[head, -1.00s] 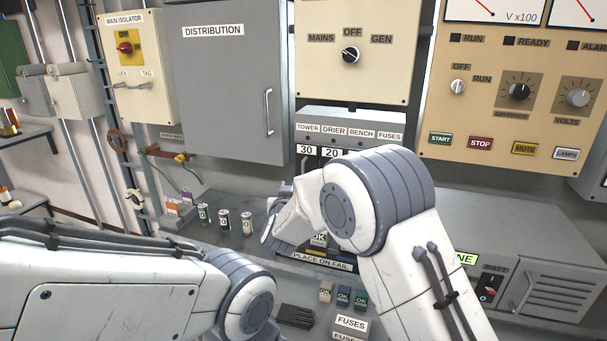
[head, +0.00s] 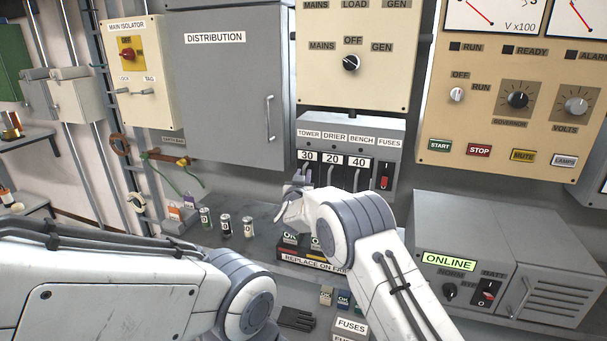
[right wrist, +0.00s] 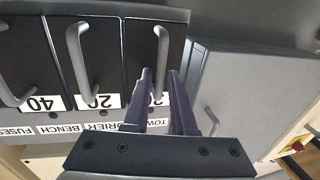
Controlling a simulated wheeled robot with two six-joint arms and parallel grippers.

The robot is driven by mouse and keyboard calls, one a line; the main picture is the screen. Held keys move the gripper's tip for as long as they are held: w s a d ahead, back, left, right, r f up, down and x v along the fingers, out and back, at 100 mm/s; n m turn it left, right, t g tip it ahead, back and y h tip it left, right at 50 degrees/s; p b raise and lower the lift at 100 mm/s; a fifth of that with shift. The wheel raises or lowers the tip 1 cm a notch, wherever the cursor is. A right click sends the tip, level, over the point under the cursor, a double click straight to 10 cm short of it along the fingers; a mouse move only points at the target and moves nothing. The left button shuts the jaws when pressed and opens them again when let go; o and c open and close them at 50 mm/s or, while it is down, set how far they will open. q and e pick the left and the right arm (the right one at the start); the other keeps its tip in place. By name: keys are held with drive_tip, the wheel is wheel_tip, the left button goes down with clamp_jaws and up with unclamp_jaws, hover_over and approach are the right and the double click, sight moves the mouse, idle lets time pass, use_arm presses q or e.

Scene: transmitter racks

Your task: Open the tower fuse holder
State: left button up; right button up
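The tower fuse holder (head: 307,168) is the leftmost of three black holders in the grey fuse box, under the TOWER label and the number 30. My right gripper (head: 298,184) is just in front of its lower part in the head view. In the right wrist view, which is upside down, the holder's grey bar handle (right wrist: 162,50) stands upright. The two dark fingers of my right gripper (right wrist: 159,72) are apart, with their tips close to this handle. I cannot tell whether they touch it. The holder sits flush with its neighbours. My left gripper is out of view.
The drier (head: 331,172) and bench (head: 357,175) holders are close beside, with a red switch (head: 385,178) further right. Below lies a bench with small cylinders (head: 226,226) and a REPLACE ON FAIL tray (head: 290,256). The grey distribution cabinet (head: 225,95) is at the left.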

drive_tip(key=shift+w, duration=0.15)
clamp_jaws()
idle(1.4)
